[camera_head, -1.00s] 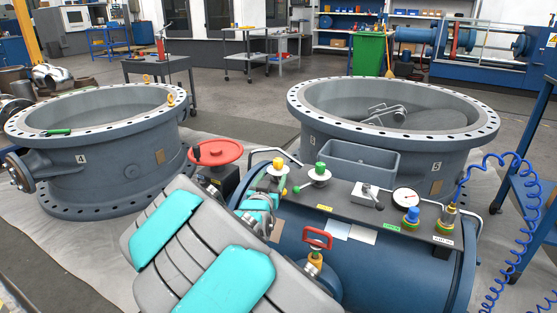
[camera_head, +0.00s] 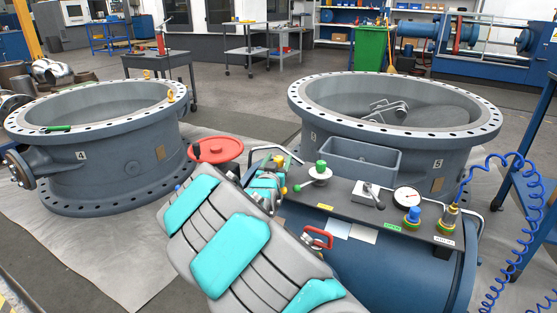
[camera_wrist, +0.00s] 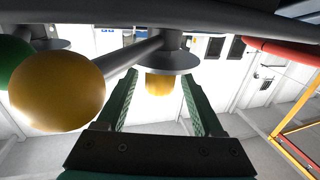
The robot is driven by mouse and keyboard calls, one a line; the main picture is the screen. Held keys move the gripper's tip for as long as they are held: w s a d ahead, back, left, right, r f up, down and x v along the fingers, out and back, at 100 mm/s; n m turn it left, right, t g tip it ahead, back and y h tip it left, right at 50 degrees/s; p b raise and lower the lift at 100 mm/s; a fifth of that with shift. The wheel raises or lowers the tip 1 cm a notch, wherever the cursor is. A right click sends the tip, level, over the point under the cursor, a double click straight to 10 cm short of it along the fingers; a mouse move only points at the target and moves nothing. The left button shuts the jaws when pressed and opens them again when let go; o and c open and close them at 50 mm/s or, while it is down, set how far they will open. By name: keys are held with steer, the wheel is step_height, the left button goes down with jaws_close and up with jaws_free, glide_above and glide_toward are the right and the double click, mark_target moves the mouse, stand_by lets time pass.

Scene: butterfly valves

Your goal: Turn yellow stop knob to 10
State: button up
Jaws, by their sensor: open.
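The yellow stop knob (camera_wrist: 159,84) shows in the wrist view under a grey disc with a lever arm. A large yellow ball (camera_wrist: 57,86) is at that lever's end. My gripper (camera_wrist: 160,97) is open, its two green fingers on either side of the knob with gaps visible. The dial markings cannot be read.
A green knob (camera_head: 320,167) with its own lever stands just right of the yellow one. A red wheel (camera_head: 215,150) is at the left and a red handle (camera_head: 318,237) below. A grey bin (camera_head: 358,165), gauge (camera_head: 406,199) and blue knob (camera_head: 413,214) are on the panel.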

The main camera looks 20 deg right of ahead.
steer(key=shift+c, duration=0.4)
jaws_close()
